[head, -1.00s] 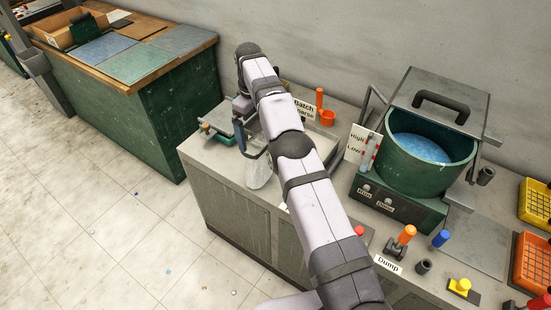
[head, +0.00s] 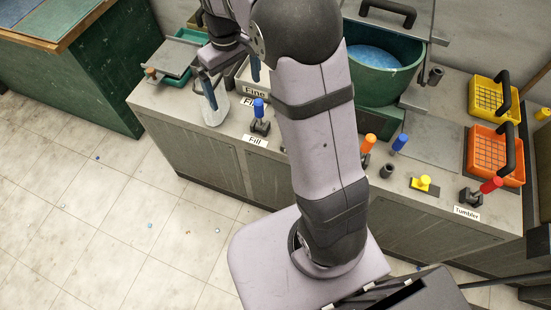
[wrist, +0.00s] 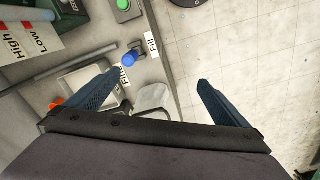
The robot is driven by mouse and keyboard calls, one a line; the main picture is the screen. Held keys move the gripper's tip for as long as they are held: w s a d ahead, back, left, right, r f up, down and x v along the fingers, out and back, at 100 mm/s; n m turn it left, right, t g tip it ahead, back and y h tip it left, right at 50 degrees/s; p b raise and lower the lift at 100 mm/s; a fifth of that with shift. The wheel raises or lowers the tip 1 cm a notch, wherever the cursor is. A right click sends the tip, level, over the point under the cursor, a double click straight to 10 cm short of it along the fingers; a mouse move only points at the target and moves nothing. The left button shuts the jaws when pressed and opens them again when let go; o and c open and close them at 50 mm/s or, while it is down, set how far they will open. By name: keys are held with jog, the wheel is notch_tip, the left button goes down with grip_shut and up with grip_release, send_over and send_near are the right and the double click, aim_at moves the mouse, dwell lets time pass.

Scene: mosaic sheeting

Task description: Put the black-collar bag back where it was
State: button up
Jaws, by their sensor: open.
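A clear, crumpled-looking bag (head: 215,108) is at the counter's front edge, left of the Fill lever, in the head view. It also shows in the wrist view (wrist: 153,97), beyond and between my fingers. I cannot make out the colour of its collar. My gripper (head: 230,80) is open, with its blue fingers spread. In the head view the left finger overlaps the top of the bag; I cannot tell whether it touches. In the wrist view my gripper (wrist: 160,80) has nothing clamped between its fingertips.
The blue Fill lever (head: 259,118) and a tray labelled Fine (head: 255,92) are close to my gripper. A green-framed tray (head: 172,60) is at the counter's left. A green tub (head: 385,75), yellow basket (head: 490,98) and orange basket (head: 495,152) stand rightward. Floor is mostly open.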

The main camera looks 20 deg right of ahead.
jog(key=s+d+f+m, duration=0.1)
jog(key=s+f, duration=0.1)
jog(key=s, duration=0.9)
jog(key=s+d+f+m, duration=0.1)
jog(key=s+f+m, duration=0.1)
jog(key=s, duration=0.8)
jog(key=shift+s+f+m, duration=0.3)
jog(key=shift+s+f, duration=0.1)
jog(key=shift+f, duration=0.05)
